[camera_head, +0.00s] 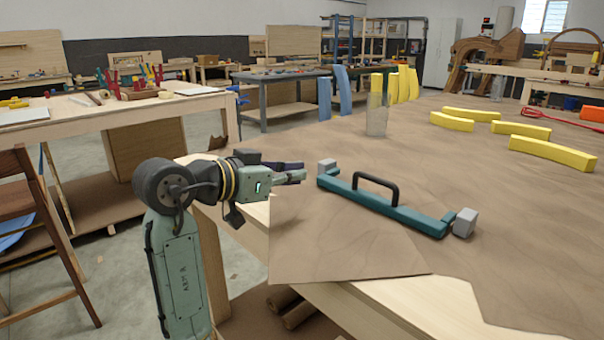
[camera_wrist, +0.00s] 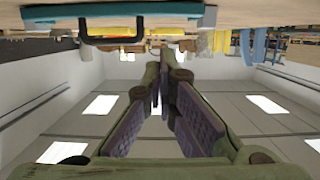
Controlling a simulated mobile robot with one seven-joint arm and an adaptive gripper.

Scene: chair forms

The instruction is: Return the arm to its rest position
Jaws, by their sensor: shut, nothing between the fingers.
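My arm stands at the left of the table in the head view, bent so that my gripper (camera_head: 303,174) points right, over the table's near left edge. The fingers are shut with nothing between them. In the wrist view the gripper (camera_wrist: 165,75) shows its two dark ribbed finger pads, and the picture is upside down. A teal bar tool with a black handle (camera_head: 385,202) and grey end blocks lies on the table just right of the fingertips, apart from them. It also shows in the wrist view (camera_wrist: 60,14) along the top.
The table (camera_head: 330,240) is covered with brown paper. Yellow curved pieces (camera_head: 553,151) lie at the back right. A clear block (camera_head: 376,115) stands near upright yellow and blue pieces. A wooden chair (camera_head: 40,220) is at the left. Open floor shows behind my arm.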

